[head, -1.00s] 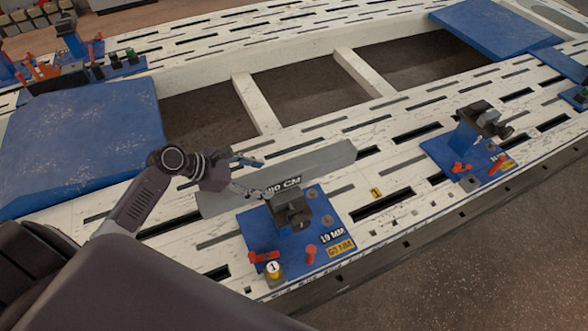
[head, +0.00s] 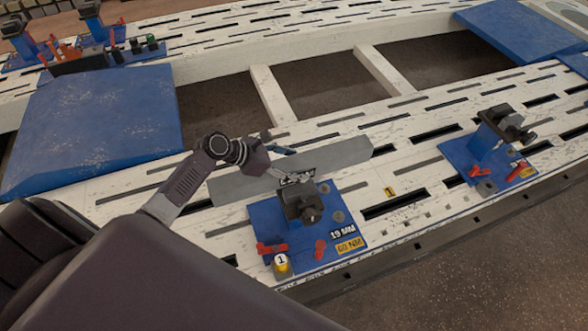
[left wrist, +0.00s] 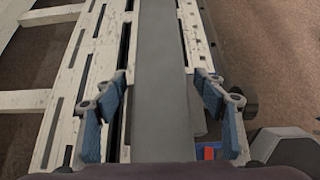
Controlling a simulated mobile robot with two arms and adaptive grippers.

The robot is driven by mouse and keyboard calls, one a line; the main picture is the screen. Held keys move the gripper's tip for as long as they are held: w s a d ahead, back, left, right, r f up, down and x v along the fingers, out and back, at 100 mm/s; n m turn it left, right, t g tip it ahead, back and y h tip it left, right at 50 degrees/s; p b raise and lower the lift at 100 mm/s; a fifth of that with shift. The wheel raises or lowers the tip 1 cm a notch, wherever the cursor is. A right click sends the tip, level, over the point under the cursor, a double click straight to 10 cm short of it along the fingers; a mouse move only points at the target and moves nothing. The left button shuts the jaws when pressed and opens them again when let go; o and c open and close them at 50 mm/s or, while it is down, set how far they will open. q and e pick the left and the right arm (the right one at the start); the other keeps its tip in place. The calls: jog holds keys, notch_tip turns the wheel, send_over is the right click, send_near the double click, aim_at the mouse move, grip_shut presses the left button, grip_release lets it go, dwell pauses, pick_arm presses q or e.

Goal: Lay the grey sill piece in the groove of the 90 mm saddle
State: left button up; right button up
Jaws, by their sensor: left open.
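The long grey sill piece (head: 340,154) lies on the white slotted bench, just behind a blue-based saddle. Dark lettering on its face is partly covered. My left gripper (head: 284,164) is open over the sill. In the left wrist view the sill (left wrist: 160,50) runs between the two spread blue fingers (left wrist: 160,95), with gaps showing beside it. I cannot tell which is 90 mm.
A red clamp part (head: 272,248) and a yellow marker numbered 1 (head: 282,264) sit on the near plate. A blue pad (head: 95,125) covers the bench at left. The bench's middle has open gaps (head: 320,92).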

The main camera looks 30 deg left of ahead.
pick_arm(q)
jog(key=shift+c, duration=0.3)
grip_shut()
jog(key=shift+w+r, duration=0.2)
jog(key=shift+r, duration=0.15)
